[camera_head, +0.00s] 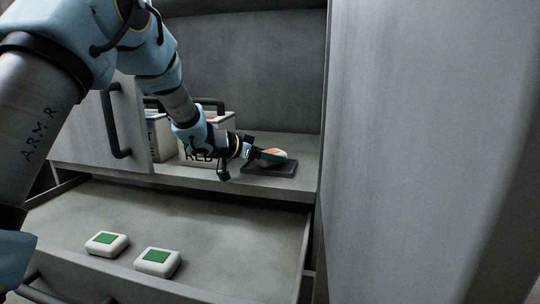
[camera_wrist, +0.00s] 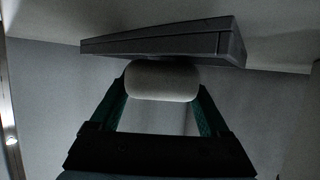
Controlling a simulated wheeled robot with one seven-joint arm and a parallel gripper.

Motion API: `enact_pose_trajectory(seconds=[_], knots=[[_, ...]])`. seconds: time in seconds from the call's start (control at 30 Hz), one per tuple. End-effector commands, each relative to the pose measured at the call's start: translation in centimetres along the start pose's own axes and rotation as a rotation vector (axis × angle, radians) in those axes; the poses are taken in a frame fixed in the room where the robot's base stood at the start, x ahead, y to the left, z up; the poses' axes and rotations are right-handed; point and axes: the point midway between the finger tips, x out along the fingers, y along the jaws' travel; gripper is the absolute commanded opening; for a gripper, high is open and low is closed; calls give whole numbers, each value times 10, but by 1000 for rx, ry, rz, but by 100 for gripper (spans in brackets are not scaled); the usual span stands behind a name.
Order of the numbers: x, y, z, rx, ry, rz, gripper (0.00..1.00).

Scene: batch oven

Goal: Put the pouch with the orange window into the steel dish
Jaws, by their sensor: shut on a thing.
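A white pouch with an orange window (camera_head: 277,157) is between the fingers of my gripper (camera_head: 262,153), which is shut on it. The pouch is just above or touching a flat dark grey dish (camera_head: 262,171) on the shelf; I cannot tell which. In the wrist view, the rounded white pouch (camera_wrist: 162,81) sits between my gripper's two teal fingers (camera_wrist: 162,92), and the dark dish (camera_wrist: 165,43) lies right against its far edge. The pouch's window is not visible there, and the dish's inside is hidden.
A bin lettered RED (camera_head: 203,158) and another bin (camera_head: 158,138) stand on the shelf left of the dish, partly behind my arm. An open drawer (camera_head: 210,225) below holds two white pouches with green windows (camera_head: 106,243). A large grey panel (camera_head: 430,150) closes off the right.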

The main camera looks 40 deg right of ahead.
Motion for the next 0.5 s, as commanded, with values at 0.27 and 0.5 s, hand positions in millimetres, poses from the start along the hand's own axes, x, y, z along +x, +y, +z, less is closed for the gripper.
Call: enact_pose_trajectory(seconds=[0.27,0.5], knots=[[0,0,1,0,0,0,13],[1,0,2,0,0,0,99]])
